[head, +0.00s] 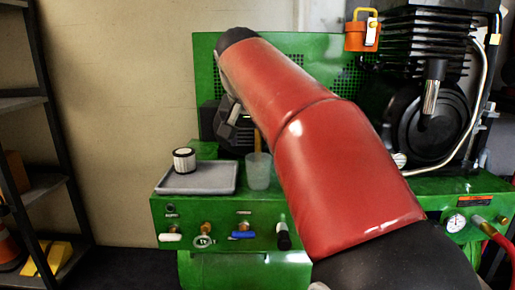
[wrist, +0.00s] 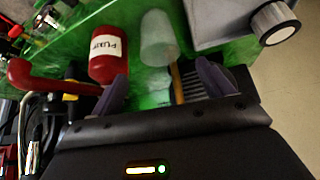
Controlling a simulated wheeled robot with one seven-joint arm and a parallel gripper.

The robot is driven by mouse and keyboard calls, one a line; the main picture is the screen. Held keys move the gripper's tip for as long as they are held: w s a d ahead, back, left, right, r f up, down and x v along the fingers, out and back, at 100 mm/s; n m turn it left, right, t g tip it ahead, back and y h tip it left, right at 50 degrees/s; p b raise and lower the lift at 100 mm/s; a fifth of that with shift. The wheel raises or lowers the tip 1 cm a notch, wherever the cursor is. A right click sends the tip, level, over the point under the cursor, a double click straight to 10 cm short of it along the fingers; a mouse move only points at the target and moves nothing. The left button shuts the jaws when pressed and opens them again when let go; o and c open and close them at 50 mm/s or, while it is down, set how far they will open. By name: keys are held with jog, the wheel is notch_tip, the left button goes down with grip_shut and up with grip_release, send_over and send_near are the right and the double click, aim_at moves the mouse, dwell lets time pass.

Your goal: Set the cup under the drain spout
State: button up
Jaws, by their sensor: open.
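A translucent whitish cup (head: 258,172) stands on the green machine's ledge, just right of the grey tray. It also shows in the wrist view (wrist: 158,38), beyond my fingertips and roughly between them, apart from both. My gripper (wrist: 163,84) is open, with no cup between its fingers. In the head view my gripper (head: 236,128) is dark, partly hidden by my red arm, and above and left of the cup. Brass fittings (head: 206,229) sit on the front panel; I cannot tell which is the drain spout.
The grey tray (head: 184,190) holds a white filter with black ends (head: 184,160). A brush with a wooden handle (wrist: 177,82) is close to the right finger. A red labelled bottle (wrist: 108,60) stands left of the cup.

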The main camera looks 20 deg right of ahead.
jog(key=s+a+f+n+y, duration=0.1)
jog(key=s+a+f+n, duration=0.2)
jog(key=s+f, duration=0.8)
jog(key=s+a+f+n+y, duration=0.2)
jog(key=s+a+f, duration=0.3)
jog(key=s+f, duration=0.6)
notch_tip(320, 180, down, 2)
jog(key=shift+s+n+y, duration=0.3)
jog(key=shift+s+n, duration=0.05)
jog(key=shift+n, duration=0.55)
jog(key=shift+r, duration=0.15)
